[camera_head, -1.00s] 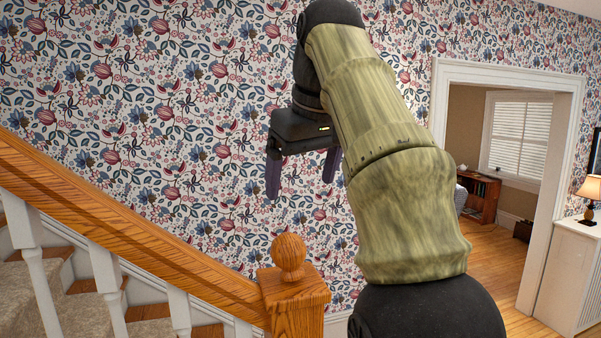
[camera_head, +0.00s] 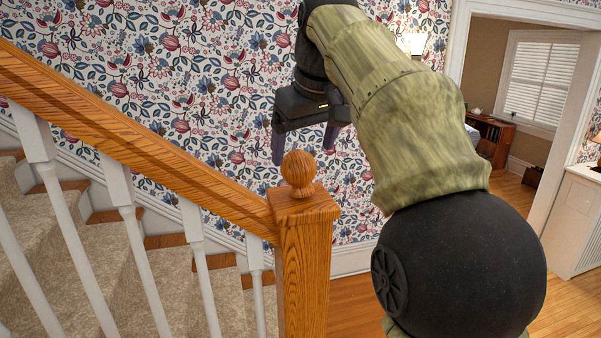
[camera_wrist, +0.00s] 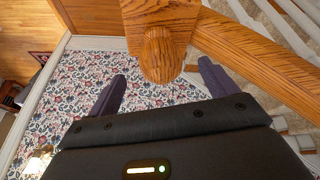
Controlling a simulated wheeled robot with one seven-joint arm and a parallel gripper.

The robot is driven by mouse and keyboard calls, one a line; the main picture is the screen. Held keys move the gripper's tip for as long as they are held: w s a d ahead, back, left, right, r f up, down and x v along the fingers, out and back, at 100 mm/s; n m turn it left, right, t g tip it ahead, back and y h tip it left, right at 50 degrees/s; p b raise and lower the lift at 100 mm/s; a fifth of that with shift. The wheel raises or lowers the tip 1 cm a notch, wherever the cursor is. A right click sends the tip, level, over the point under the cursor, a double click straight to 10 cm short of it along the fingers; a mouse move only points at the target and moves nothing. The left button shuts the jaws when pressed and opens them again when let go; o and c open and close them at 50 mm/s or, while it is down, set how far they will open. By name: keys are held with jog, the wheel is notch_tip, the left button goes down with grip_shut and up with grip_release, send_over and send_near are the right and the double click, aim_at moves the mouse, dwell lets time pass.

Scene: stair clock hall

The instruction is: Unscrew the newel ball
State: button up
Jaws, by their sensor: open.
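The newel ball (camera_head: 298,170) is a round wooden knob with grain, on a short neck on top of the square newel post (camera_head: 304,270). My gripper (camera_head: 303,153) is open and empty. In the head view its dark fingers point down, just above the ball in the picture, one to each side. In the wrist view the ball (camera_wrist: 162,55) shows between the two purple-grey fingertips (camera_wrist: 163,70), a little beyond them. I see no contact. The exact depth between fingers and ball is hard to tell.
The wooden handrail (camera_head: 150,150) slopes down from the left into the post, above white balusters (camera_head: 130,240) and carpeted stairs. Flowered wallpaper (camera_head: 190,60) stands behind. A doorway (camera_head: 460,60) opens at right onto a room, with free wooden floor (camera_head: 350,300) beside the post.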

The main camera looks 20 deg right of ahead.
aim_at(301, 153)
jog(key=x, duration=0.6)
jog(key=shift+f, duration=0.1)
jog(key=c, duration=1.1)
jog(key=shift+w+r, duration=0.1)
jog(key=shift+r, duration=0.1)
jog(key=shift+d+r+p, duration=0.1)
jog(key=shift+r+p, duration=0.2)
jog(key=shift+p, duration=0.2)
jog(key=shift+r+p, duration=0.3)
jog(key=shift+r, duration=0.15)
